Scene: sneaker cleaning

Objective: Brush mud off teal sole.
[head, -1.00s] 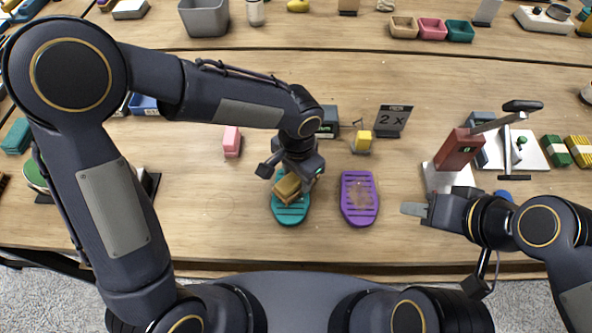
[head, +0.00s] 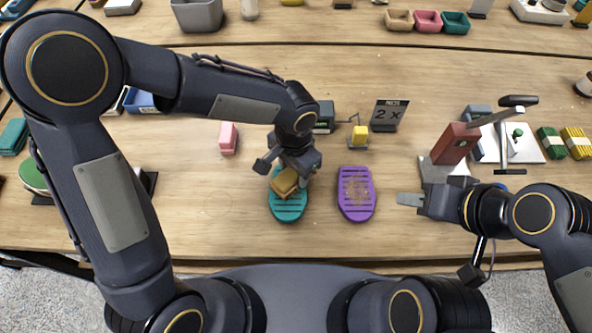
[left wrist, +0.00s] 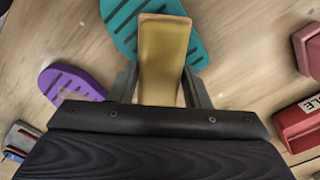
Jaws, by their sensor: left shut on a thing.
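The teal sole (head: 288,208) lies flat on the table in front of me, with dark grooves across it. My left gripper (head: 291,174) is shut on a yellow-brown brush (head: 284,183), held over the upper part of the teal sole. The brush (left wrist: 163,55) and part of the teal sole (left wrist: 120,22) also show in the left wrist view. The brush hides much of the sole, and I cannot tell whether mud lies under it. A purple sole (head: 356,208) with brown mud lies to the right. My right gripper (head: 408,199) hovers right of it, empty; its jaw gap is unclear.
A "2 x" sign (head: 388,115), a small yellow block (head: 360,133) and a pink block (head: 229,138) stand behind the soles. A red press-like device (head: 456,143) with a lever stands at the right.

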